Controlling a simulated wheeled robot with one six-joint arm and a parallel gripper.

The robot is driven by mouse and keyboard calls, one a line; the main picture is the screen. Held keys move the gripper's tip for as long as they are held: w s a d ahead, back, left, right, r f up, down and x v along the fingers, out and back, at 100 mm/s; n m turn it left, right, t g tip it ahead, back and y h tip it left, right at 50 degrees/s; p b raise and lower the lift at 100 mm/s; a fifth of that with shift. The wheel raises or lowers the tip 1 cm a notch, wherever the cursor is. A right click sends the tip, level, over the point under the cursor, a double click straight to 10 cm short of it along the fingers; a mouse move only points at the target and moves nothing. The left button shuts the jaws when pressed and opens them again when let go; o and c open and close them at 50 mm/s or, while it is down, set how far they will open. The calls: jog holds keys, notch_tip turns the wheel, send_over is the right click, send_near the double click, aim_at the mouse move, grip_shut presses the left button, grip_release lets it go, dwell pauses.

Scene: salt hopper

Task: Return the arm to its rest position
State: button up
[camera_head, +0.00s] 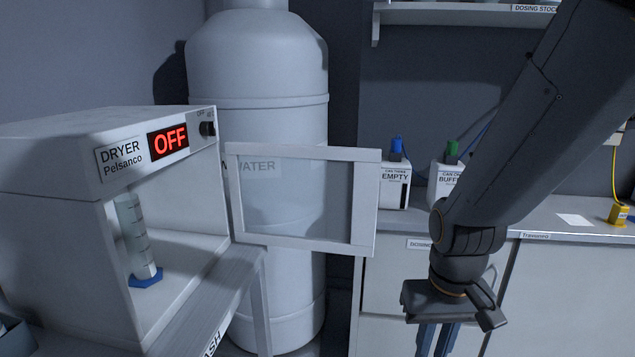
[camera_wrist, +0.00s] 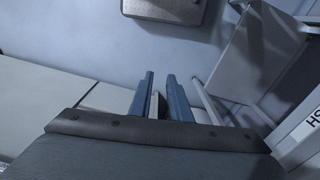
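My arm comes in from the upper right in the head view. My gripper (camera_head: 437,343) hangs at its end, pointing down in front of the white cabinet. The lower tips are cut off by the frame edge. In the wrist view the two blue fingers (camera_wrist: 160,80) stand apart with a gap between them, and no held object shows.
The dryer (camera_head: 60,140) at left reads OFF, with its door (camera_head: 365,200) swung open toward my arm. A graduated cylinder (camera_head: 132,235) stands inside on a blue base. A white tank (camera_head: 257,75) stands behind. The counter (camera_head: 540,222) at right holds canisters, including one marked EMPTY (camera_head: 393,190).

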notch_tip(320, 180, up, 13)
jog(key=t+p, duration=0.1)
jog(key=p, duration=1.1)
notch_tip(320, 180, down, 6)
jog(key=b, duration=0.5)
